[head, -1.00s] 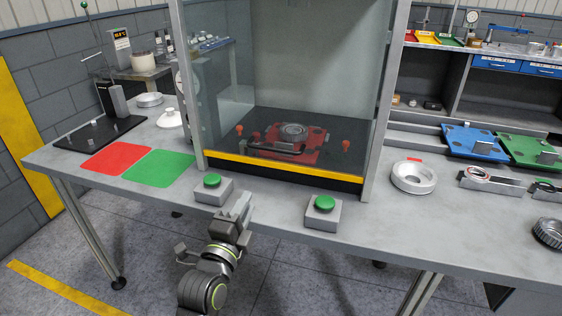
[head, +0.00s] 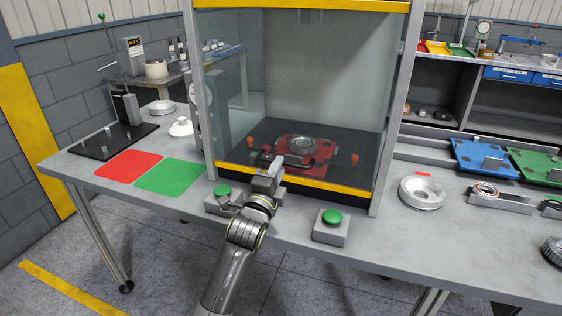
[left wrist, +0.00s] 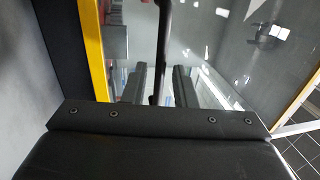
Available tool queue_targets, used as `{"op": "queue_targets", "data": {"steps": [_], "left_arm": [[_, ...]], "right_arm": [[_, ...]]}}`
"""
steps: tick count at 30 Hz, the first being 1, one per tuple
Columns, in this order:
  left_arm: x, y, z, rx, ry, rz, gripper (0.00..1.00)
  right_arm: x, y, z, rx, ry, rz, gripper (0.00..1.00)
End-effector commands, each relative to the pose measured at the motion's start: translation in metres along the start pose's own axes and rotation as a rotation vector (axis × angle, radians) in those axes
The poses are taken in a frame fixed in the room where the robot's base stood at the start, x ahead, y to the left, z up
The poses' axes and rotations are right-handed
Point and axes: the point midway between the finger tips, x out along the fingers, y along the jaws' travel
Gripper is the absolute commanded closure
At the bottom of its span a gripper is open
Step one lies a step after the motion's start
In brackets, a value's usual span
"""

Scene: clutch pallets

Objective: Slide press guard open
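The press guard (head: 225,110) is a clear panel with a yellow strip (head: 335,188) along its lower edge. It is down across the front of the press. A dark handle bar (head: 262,157) sits on its lower part, partly hidden by my gripper; the bar also shows in the left wrist view (left wrist: 161,50). My left gripper (head: 271,170) is at the guard's lower front, by the handle. In the left wrist view its two fingers (left wrist: 158,84) stand apart, with the bar seen between them. I cannot tell whether they touch it. My right gripper is not in view.
Behind the guard, a red pallet (head: 318,150) carries a metal ring part. Green push buttons stand in front, one (head: 222,191) beside my left arm, another (head: 332,217) to the right. A metal ring (head: 421,193) and blue pallet (head: 485,158) lie right. Red and green mats lie left.

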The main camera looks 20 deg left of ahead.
Motion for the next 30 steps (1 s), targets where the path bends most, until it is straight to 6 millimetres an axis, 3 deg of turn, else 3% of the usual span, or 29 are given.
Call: {"op": "queue_targets", "data": {"steps": [6, 18, 24, 30], "left_arm": [[0.023, 0.0, 0.0, 0.0, 0.0, 0.0, 0.75], [0.028, 0.0, 0.0, -0.001, 0.0, 0.001, 0.75], [0.028, 0.0, 0.0, -0.001, 0.0, 0.001, 1.0], [0.028, 0.001, 0.0, -0.001, 0.0, 0.001, 1.0]], "right_arm": [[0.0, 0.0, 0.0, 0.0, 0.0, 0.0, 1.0], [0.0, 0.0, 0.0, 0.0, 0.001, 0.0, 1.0], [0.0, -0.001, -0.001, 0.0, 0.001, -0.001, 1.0], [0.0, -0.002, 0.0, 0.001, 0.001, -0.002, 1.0]]}}
